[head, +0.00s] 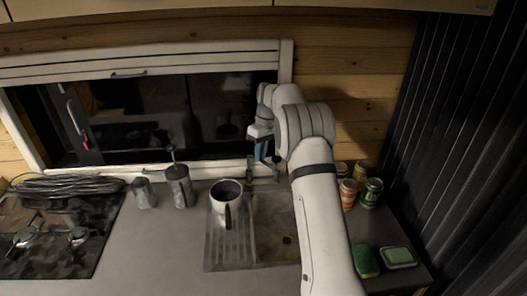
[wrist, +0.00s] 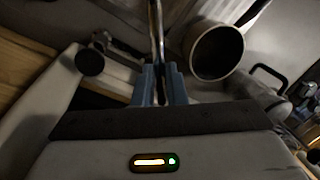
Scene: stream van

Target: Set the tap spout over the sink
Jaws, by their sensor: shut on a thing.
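My gripper (head: 262,152) is at the back edge of the sink, in front of the window. In the wrist view its two blue fingers (wrist: 163,82) are closed on the thin, shiny tap spout (wrist: 155,28), which runs up the picture between them. In the head view the spout is too small and too hidden by my gripper and arm to tell its exact direction. The sink (head: 272,251) is a metal basin with a drainboard on its left. My arm covers the basin's right part.
Cans (head: 370,192), a green sponge (head: 366,262) and a soap dish (head: 398,257) lie right of my arm.

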